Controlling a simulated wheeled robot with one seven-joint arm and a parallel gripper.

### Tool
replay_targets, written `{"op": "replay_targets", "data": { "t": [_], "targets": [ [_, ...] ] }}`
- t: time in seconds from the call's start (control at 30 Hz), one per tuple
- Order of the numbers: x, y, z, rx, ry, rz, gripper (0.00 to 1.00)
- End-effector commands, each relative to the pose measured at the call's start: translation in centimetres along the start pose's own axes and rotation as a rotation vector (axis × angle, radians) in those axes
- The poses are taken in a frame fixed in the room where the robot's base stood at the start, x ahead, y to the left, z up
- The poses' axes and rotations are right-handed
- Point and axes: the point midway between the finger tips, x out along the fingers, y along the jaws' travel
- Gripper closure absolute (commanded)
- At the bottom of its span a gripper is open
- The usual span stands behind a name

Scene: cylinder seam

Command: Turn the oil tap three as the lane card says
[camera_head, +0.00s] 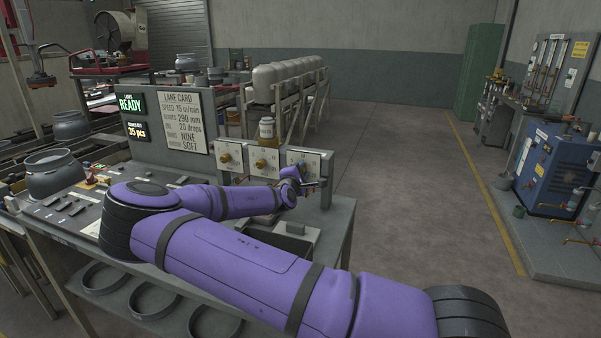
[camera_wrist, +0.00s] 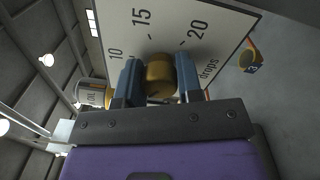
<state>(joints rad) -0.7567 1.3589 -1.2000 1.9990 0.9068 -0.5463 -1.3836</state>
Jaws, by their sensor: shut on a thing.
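My gripper (camera_wrist: 158,82) is shut on a round brass knob (camera_wrist: 160,70), one finger on each side. The knob sits on a white dial plate (camera_wrist: 215,25) printed 10, 15, 20 and "drops". A yellow round tag marked 3 (camera_wrist: 250,62) is beside the plate. In the head view, my gripper (camera_head: 306,183) is at the rightmost of three white dial plates (camera_head: 310,155), and my arm hides part of it. The lane card (camera_head: 187,122) reads oil 20 drops, speed 15 m/min, guides 290 mm. I cannot tell which mark the knob points to.
Two other dial plates with brass knobs (camera_head: 225,158) (camera_head: 262,162) stand left of my gripper. An oil jar (camera_head: 266,130) stands above the middle one. A grey console (camera_head: 60,212) with switches and a pot (camera_head: 52,175) is at left. Open floor (camera_head: 410,180) lies to the right.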

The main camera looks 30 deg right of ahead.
Motion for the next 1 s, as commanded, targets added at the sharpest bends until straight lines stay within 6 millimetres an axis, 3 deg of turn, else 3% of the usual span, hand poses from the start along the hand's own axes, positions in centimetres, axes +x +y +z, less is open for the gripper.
{"op": "replay_targets", "data": {
  "t": [1.0],
  "targets": [
    [-0.01,-0.09,-0.07,0.965,-0.041,0.004,0.9]
  ]
}}
